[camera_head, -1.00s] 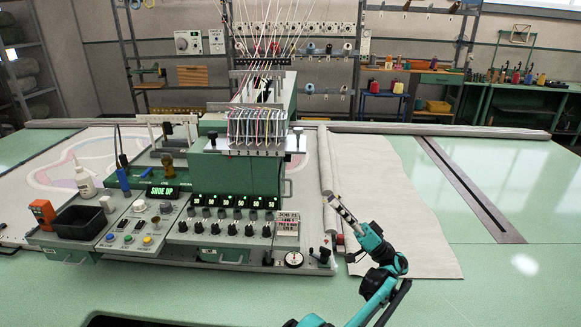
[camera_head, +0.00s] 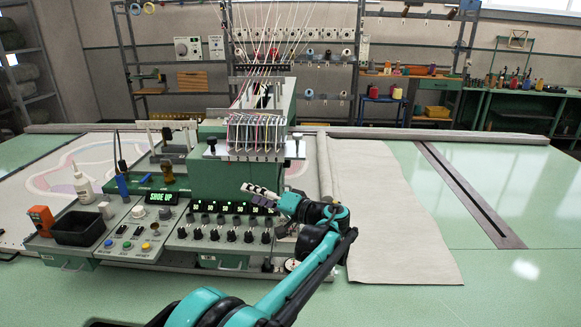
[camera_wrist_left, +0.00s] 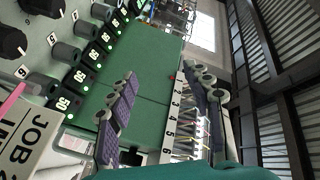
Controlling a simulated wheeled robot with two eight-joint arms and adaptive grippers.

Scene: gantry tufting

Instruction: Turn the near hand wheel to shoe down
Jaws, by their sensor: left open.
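My left gripper (camera_head: 250,190) is in front of the green machine head, above the right end of the row of black knobs. In the left wrist view its two purple-padded fingers (camera_wrist_left: 165,82) stand apart with nothing between them. A white dial (camera_head: 291,265) at the panel's front right corner is partly covered by my arm. I cannot tell which part is the near hand wheel. My right gripper is not in view.
In the left wrist view a JOB card (camera_wrist_left: 30,145) is close.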

